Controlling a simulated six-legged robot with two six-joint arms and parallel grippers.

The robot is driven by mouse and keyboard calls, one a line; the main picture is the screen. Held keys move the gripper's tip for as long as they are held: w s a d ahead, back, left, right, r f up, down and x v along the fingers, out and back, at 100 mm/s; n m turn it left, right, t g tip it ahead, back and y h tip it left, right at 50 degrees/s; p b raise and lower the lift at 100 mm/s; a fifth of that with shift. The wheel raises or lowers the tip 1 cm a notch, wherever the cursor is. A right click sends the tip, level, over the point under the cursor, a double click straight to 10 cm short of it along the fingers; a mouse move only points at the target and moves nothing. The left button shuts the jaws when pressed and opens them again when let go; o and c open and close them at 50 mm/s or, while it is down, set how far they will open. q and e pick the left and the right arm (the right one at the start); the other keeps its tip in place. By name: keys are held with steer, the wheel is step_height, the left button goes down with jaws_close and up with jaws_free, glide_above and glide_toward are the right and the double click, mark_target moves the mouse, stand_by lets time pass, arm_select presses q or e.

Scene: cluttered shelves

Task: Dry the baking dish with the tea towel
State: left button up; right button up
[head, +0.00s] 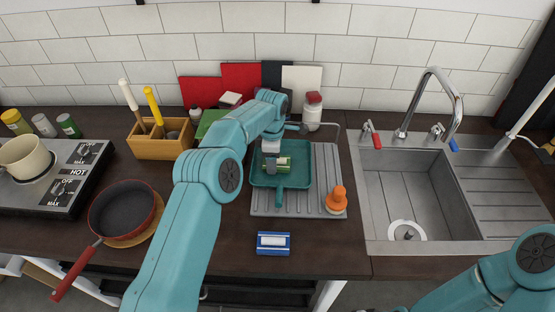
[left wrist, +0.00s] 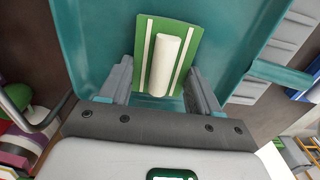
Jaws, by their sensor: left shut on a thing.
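The teal baking dish (head: 300,176) lies on the grey drainer left of the sink, with its handle toward the front. It fills much of the left wrist view (left wrist: 85,35). The tea towel (head: 284,161) is green with white stripes and is folded small. In the left wrist view the towel (left wrist: 185,45) lies between my fingers, against or just over the dish floor; I cannot tell which. My left gripper (head: 271,168) reaches down into the dish, shut on the towel (left wrist: 160,90). My right arm shows at the lower right; its gripper is out of view.
An orange-topped brush (head: 336,200) stands at the drainer's (head: 325,160) right. A blue-and-white packet (head: 273,243) lies in front. The sink and tap (head: 440,100) are to the right. A red pan (head: 125,210) and utensil box (head: 160,147) are left. Bottles and boards stand behind.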

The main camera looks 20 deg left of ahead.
mark_target(284, 158)
arm_select(q)
steer(key=shift+w+a+p, duration=0.15)
steer(key=shift+p, duration=0.4)
steer(key=shift+w, duration=0.1)
steer(key=shift+w+d+p, duration=0.3)
steer(key=shift+d+p, duration=0.15)
steer(key=shift+d, duration=0.45)
steer(key=shift+w+d+p, duration=0.25)
steer(key=shift+d+p, duration=0.2)
steer(key=shift+d, duration=0.4)
steer(key=shift+f, duration=0.15)
steer(key=shift+s+a+b, duration=0.25)
steer(key=shift+a+b, duration=0.5)
steer(key=shift+s+a+b, duration=0.15)
steer(key=shift+a, duration=0.35)
steer(key=shift+s+a+b, duration=0.15)
steer(key=shift+a, duration=0.35)
